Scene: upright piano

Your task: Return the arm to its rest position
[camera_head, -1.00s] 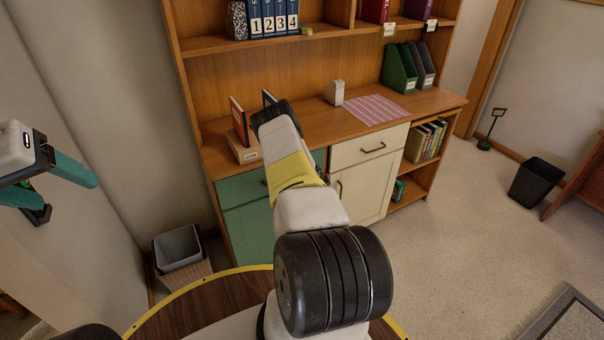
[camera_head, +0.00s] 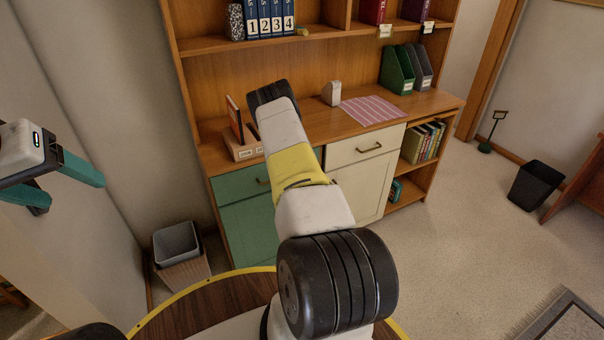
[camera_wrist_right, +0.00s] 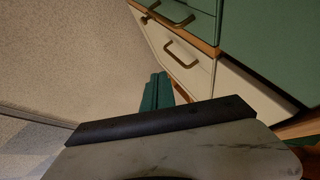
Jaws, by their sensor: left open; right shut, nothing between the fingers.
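My right arm (camera_head: 300,195) fills the middle of the head view, with black joints, white links and a yellow band, and reaches out over the cabinet. Its gripper is hidden in that view. In the right wrist view the teal fingers of my right gripper (camera_wrist_right: 156,92) are together with nothing between them, and cream and green drawer fronts lie beyond. My left gripper (camera_head: 70,192) is at the left edge of the head view, white with teal fingers apart. It is empty, in front of the wall.
The wooden cabinet's counter (camera_head: 419,105) carries a pink striped mat (camera_head: 371,110), a pale box-shaped object (camera_head: 332,93) and a wooden holder (camera_head: 243,150) with a book (camera_head: 234,119). A grey bin (camera_head: 176,243) stands by the wall. A black bin (camera_head: 535,184) stands right. Carpet between is clear.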

